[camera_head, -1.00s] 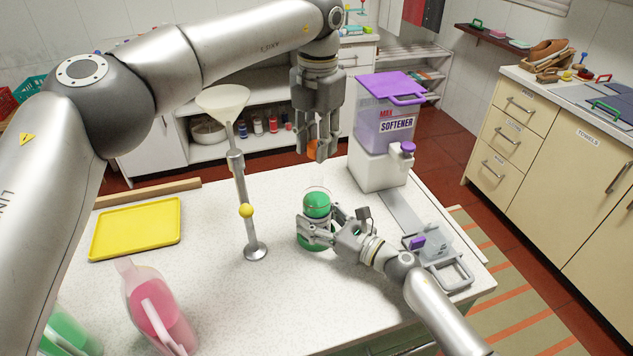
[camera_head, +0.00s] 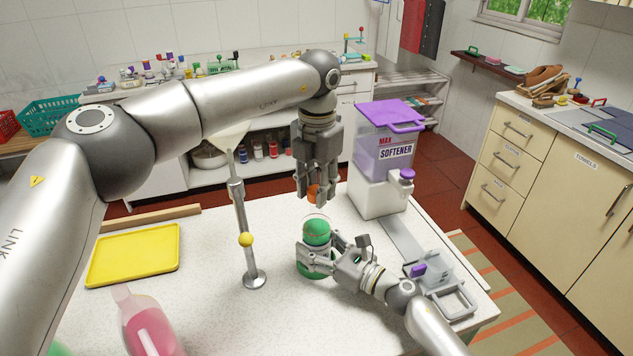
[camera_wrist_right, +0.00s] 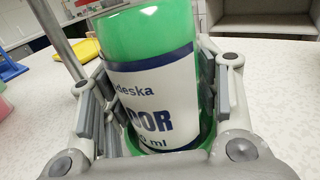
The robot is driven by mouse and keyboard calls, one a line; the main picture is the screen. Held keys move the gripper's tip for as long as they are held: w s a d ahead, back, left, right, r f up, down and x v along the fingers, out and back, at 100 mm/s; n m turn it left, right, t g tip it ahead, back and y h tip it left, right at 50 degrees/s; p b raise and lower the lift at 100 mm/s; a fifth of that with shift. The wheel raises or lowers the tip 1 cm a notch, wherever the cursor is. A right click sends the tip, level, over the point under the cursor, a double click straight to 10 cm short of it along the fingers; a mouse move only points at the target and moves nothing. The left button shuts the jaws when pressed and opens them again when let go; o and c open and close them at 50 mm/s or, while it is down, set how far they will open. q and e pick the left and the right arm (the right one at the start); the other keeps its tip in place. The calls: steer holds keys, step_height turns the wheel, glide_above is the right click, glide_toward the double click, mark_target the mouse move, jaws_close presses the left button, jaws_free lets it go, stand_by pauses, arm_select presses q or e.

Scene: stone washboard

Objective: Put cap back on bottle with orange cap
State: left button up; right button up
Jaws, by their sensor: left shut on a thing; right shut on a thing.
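My left gripper (camera_head: 319,198) points down and is shut on the orange cap (camera_head: 314,193), holding it above the bottle with a small gap between. The bottle (camera_head: 316,233) is clear with green liquid and stands on the counter. Its open top shows below the cap. My right gripper (camera_head: 319,258) is shut around the bottle's lower body from the right. In the right wrist view, the bottle (camera_wrist_right: 150,75) sits between both fingers, with a white and blue label facing the camera; its top is out of that frame.
A funnel stand (camera_head: 243,215) rises left of the bottle. A softener dispenser (camera_head: 382,150) stands behind to the right. A yellow tray (camera_head: 135,255) and a pink jug (camera_head: 148,325) are on the left. The counter between tray and stand is clear.

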arm_select(q)
steer(key=shift+f, duration=0.35)
steer(key=shift+f, duration=0.6)
stand_by(0.3)
steer(key=m, duration=0.8)
steer(key=shift+m, duration=0.4)
steer(key=m, duration=0.4)
steer(key=shift+m, duration=0.3)
steer(key=m, duration=1.3)
steer(key=shift+a+m, duration=0.1)
steer(key=shift+m, duration=0.2)
steer(key=m, duration=0.4)
steer(key=shift+w+m, duration=0.1)
steer(key=shift+m, duration=0.2)
steer(key=m, duration=0.4)
